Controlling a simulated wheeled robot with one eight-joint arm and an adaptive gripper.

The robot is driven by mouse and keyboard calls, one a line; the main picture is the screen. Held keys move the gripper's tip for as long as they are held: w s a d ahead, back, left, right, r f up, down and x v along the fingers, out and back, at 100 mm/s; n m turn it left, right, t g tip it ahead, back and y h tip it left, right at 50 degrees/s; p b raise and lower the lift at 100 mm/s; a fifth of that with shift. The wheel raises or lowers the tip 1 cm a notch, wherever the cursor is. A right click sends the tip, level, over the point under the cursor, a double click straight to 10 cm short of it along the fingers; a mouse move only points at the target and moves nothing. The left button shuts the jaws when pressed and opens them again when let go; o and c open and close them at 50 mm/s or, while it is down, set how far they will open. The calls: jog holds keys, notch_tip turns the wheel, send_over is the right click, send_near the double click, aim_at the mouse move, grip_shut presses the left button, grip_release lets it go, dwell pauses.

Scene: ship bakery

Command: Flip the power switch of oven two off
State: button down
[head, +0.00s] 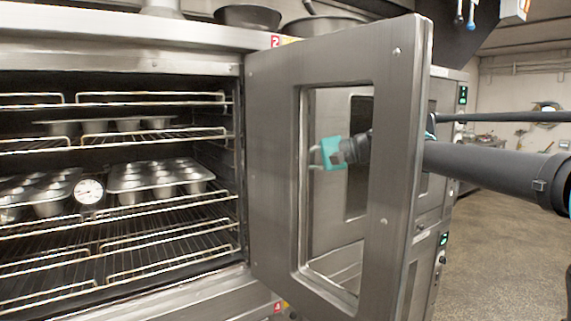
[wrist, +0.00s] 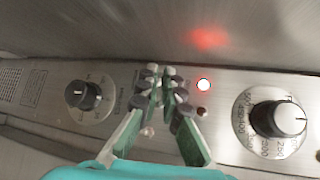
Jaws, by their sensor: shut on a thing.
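Oven two (head: 120,58), marked by a red "2" label (head: 275,41), stands with its door (head: 340,60) swung open. My gripper (head: 318,155) shows through the door's window. In the wrist view my gripper (wrist: 163,82) has its fingertips close together at a metal control panel (wrist: 130,122), shut on a small part there. That part is mostly hidden by the fingertips; it appears to be the power switch, and its position cannot be told. A lit red lamp (wrist: 203,85) is just right of the fingertips.
A black dial (wrist: 83,95) lies left of the fingertips and a larger dial (wrist: 278,118) lies right. The open door stands between the head camera and my gripper. Muffin tins (head: 160,180) and a round thermometer (head: 89,191) sit on the oven racks. Floor (head: 510,240) is clear at right.

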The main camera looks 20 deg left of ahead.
jog(key=shift+w+a+f+n+g+y, duration=0.1)
jog(key=shift+f+n+g+y, duration=0.15)
jog(key=shift+f+n+y, duration=0.65)
jog(key=shift+s+d+f+n+g+y, duration=0.1)
jog(key=shift+f+n+g+y, duration=0.15)
jog(key=shift+n+y, duration=1.15)
jog(key=shift+w+a+f+n+g+y, duration=0.1)
jog(key=shift+f+n+g+y, duration=0.1)
jog(key=shift+f+n+y, duration=0.85)
jog(key=shift+r+n, duration=0.4)
jog(key=shift+n, duration=0.05)
jog(key=c, duration=2)
grip_release()
jog(key=v, duration=1.2)
jog(key=shift+w, duration=0.1)
